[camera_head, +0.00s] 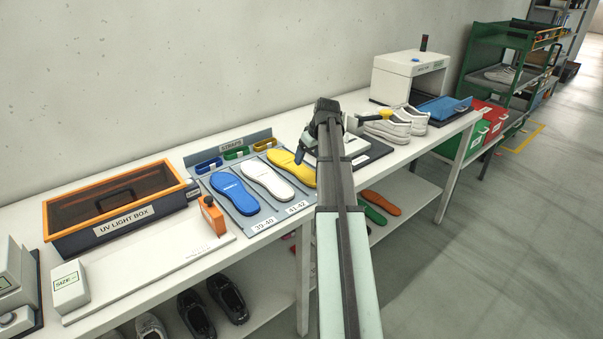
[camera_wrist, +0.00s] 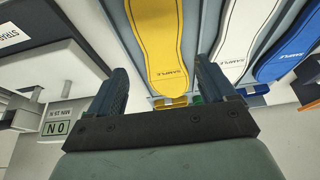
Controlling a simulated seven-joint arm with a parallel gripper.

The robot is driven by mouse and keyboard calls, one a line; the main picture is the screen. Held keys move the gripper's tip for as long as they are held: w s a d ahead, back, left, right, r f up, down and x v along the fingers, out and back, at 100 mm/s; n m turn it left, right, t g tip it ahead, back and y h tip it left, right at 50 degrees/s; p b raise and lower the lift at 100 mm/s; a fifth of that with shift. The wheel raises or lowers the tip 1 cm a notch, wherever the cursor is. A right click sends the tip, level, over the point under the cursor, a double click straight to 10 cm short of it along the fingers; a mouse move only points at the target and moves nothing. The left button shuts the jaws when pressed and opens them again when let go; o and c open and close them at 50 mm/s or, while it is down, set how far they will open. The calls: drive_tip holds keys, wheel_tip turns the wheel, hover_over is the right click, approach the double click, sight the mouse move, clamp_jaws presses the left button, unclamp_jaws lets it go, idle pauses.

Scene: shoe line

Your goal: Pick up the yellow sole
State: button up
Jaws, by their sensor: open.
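The yellow sole (camera_head: 290,166) lies in the right-hand slot of the grey-blue tray (camera_head: 217,210), beside the white sole (camera_head: 267,180) and the blue sole (camera_head: 235,193). In the head view my arm covers part of the area at its right. My gripper (camera_head: 308,148) is over the table near the sole's far right side. In the wrist view the yellow sole (camera_wrist: 157,45) lies flat, and its "SAMPLE" end points toward my gripper (camera_wrist: 160,85). The fingers are spread apart with nothing held between them, one towards each side of that end.
Colored straps (camera_head: 236,153) lie along the tray's back. An orange-rimmed UV light box (camera_head: 125,211) stands at left. A dark-based device (camera_head: 372,149) is just right of the tray, with white shoes (camera_head: 388,128) beyond. The white board (camera_head: 150,274) at front left is largely clear.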

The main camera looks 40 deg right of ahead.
sight(302, 170)
drive_tip(key=shift+x, duration=3.85)
drive_tip(key=shift+w, duration=0.1)
drive_tip(key=shift+c, duration=0.4)
drive_tip(key=c, duration=0.9)
